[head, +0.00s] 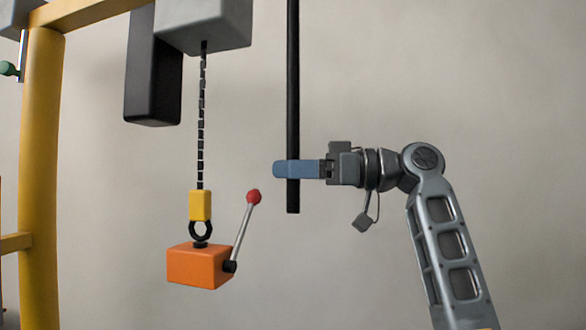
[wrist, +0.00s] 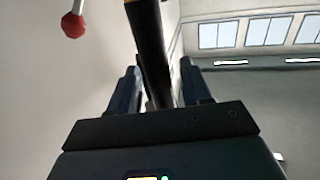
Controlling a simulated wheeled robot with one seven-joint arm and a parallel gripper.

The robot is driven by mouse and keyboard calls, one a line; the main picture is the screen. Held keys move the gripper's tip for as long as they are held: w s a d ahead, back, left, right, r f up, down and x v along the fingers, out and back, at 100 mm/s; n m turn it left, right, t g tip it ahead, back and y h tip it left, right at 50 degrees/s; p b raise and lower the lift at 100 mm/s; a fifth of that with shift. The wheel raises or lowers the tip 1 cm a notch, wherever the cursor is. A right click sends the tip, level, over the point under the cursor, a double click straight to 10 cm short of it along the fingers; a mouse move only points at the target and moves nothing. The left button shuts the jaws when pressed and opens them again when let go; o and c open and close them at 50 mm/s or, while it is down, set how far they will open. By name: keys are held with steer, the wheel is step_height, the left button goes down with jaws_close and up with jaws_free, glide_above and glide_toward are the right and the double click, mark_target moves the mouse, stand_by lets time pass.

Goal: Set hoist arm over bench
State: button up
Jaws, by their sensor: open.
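The hoist's yellow beam (head: 95,8) runs from a yellow post (head: 40,170) at the left. A grey housing (head: 205,25) hangs at the top with a chain (head: 201,115) and yellow hook block (head: 200,205). An orange block (head: 198,267) hangs from the hook, with a red-knobbed lever (head: 243,230). A black vertical rod (head: 292,80) hangs right of the chain; its upper end is out of frame. My gripper (head: 280,169) is at the rod near its lower end. In the wrist view the rod (wrist: 150,50) passes between the open fingers (wrist: 160,88). No bench is in view.
A black box (head: 152,70) hangs beside the grey housing. The red knob (wrist: 73,25) also shows in the wrist view, left of my fingers. A plain wall (head: 510,90) fills the background; the space around the rod's lower end is clear.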

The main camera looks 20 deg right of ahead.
steer(key=shift+c, duration=0.3)
jaws_close()
stand_by(0.3)
